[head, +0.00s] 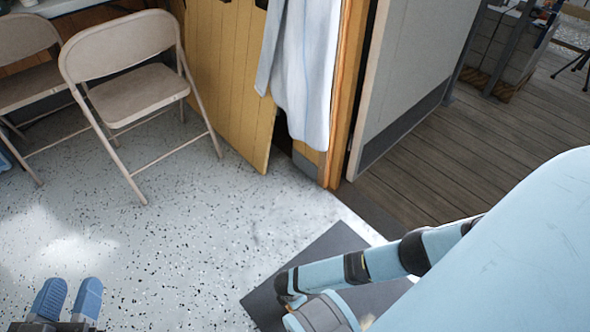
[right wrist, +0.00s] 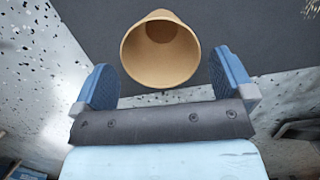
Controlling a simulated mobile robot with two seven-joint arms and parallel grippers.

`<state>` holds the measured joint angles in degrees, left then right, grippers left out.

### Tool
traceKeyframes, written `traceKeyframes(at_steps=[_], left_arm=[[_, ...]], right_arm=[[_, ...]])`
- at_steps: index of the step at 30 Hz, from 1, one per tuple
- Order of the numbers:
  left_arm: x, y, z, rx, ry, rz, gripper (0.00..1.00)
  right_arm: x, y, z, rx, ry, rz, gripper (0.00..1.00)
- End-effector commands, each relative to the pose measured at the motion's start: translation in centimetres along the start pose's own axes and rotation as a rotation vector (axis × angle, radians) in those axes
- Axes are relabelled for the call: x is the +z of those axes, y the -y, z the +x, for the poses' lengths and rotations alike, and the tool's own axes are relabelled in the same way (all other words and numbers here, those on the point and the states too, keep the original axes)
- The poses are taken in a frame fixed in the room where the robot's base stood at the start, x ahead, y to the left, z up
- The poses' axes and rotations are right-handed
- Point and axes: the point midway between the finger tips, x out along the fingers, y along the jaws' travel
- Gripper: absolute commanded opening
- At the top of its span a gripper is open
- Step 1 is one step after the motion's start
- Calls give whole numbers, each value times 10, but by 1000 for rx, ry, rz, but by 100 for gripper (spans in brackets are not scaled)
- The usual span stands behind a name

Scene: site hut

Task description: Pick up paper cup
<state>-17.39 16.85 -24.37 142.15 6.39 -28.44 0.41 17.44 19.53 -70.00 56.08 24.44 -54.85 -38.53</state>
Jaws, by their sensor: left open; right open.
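The tan paper cup (right wrist: 160,60) is in the right wrist view, over a dark mat (right wrist: 270,100), with its open mouth facing the camera. My right gripper (right wrist: 164,72) is open, its two blue fingers on either side of the cup's near rim. The cup lies mostly beyond the fingertips, and no contact shows. In the head view a small tan patch (head: 367,322) beside my right arm may be the cup, mostly hidden. My left gripper (head: 68,298) is open and empty at the bottom left, over the speckled floor.
The dark mat (head: 335,245) lies on the floor by a doorway. Folding chairs (head: 135,95) stand at the upper left. A yellow wooden door (head: 225,70) with a hanging light cloth (head: 305,75) is at the top. The speckled floor (head: 190,240) between is clear.

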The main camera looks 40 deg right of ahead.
Motion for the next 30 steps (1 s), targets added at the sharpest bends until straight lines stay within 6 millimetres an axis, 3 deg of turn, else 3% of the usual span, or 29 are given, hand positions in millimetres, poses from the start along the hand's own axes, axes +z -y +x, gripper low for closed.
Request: traceKeyframes(at_steps=[1, 6, 14, 15, 20, 30], left_arm=[[5, 4, 2, -2, -26, 43, 43], [0, 10, 4, -8, -73, 130, 43], [-4, 11, 5, -9, -83, 146, 43], [-4, 11, 5, -9, -83, 145, 43], [-4, 11, 5, -9, -83, 145, 43], [-5, 11, 5, -8, -81, 142, 43]], right_arm=[[-2, 0, 15, 0, 1, 0, 100], [-2, 0, 31, 1, 0, 0, 100], [-1, 0, 32, 1, 0, 0, 100], [-1, 0, 32, 1, 0, 0, 98], [-1, 0, 32, 1, 0, 1, 61], [0, 0, 29, 0, 0, 1, 60]])
